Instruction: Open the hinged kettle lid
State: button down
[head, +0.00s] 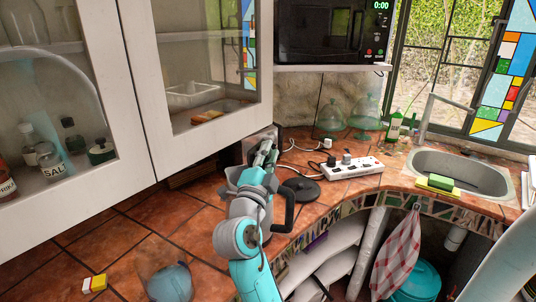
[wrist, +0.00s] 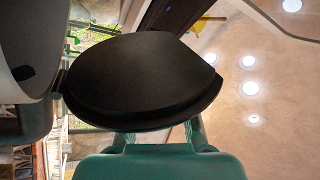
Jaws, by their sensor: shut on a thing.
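The kettle (head: 290,207) stands near the counter's front edge in the head view, its grey body mostly hidden behind my arm and its black handle to the right. In the wrist view its grey body (wrist: 25,50) is at the left edge. The dark kettle lid (wrist: 140,75) fills the middle of that view, apart from the body except at its left side, and looks swung up. My gripper (head: 266,150) is at the kettle's top. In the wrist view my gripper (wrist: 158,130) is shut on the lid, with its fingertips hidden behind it.
A black round base (head: 301,190) and a white power strip (head: 345,169) with plugs lie right of the kettle. Glass domes (head: 330,118) stand behind. Glass-door cabinets (head: 200,70) hang close at the upper left. A sink (head: 462,172) is at the right. Tiles at left are mostly clear.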

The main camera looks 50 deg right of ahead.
dwell(0.8)
jog(key=c, duration=1)
grip_release()
jog(key=shift+a, duration=0.1)
jog(key=v, duration=1.1)
jog(key=shift+s+a+f, duration=0.15)
jog(key=shift+a+f, duration=0.05)
jog(key=shift+a, duration=0.1)
